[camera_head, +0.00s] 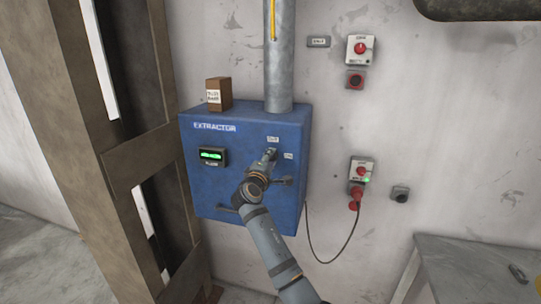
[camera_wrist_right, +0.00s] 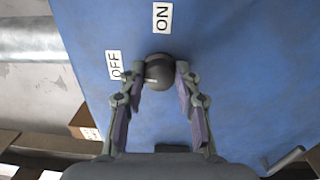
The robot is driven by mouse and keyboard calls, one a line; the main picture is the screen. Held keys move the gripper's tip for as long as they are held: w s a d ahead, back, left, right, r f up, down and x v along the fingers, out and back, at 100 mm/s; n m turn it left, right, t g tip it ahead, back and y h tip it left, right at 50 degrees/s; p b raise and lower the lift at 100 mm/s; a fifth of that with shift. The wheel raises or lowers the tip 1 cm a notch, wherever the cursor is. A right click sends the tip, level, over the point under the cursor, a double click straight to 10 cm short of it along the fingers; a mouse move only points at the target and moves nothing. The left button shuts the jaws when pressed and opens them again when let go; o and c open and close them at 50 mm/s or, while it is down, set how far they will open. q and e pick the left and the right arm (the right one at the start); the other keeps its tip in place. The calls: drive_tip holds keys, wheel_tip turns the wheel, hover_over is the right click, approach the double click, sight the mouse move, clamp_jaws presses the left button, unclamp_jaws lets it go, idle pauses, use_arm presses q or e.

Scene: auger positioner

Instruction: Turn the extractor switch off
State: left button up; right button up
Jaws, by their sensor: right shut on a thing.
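The blue extractor box (camera_head: 225,180) is fixed to the wall. Its switch is a dark round knob (camera_wrist_right: 159,72) in the right wrist view. A short pale mark shows on the knob's left part. The "OFF" label (camera_wrist_right: 115,65) is left of the knob and the "ON" label (camera_wrist_right: 162,17) is above it. In the head view small labels (camera_head: 272,139) show above and right of the switch. My right gripper (camera_head: 269,155) is shut on the knob, with one finger on each side in the right wrist view (camera_wrist_right: 160,78). My left gripper is out of view.
A lit green display (camera_head: 212,155) is on the box's left part. A brown block (camera_head: 218,94) and a grey pipe (camera_head: 280,60) are on top. A plugged-in red switch unit (camera_head: 361,171) with a hanging cable is to the right. A grey table (camera_head: 470,265) stands lower right.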

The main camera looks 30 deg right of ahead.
drive_tip(key=shift+r+n+p, duration=0.3)
drive_tip(key=shift+n+p, duration=0.15)
drive_tip(key=shift+n, duration=0.35)
drive_tip(key=o, duration=1)
drive_tip(key=shift+o, duration=0.6)
drive_tip(key=shift+w+f, duration=0.1)
drive_tip(key=shift+f, duration=0.15)
drive_tip(key=v, duration=0.7)
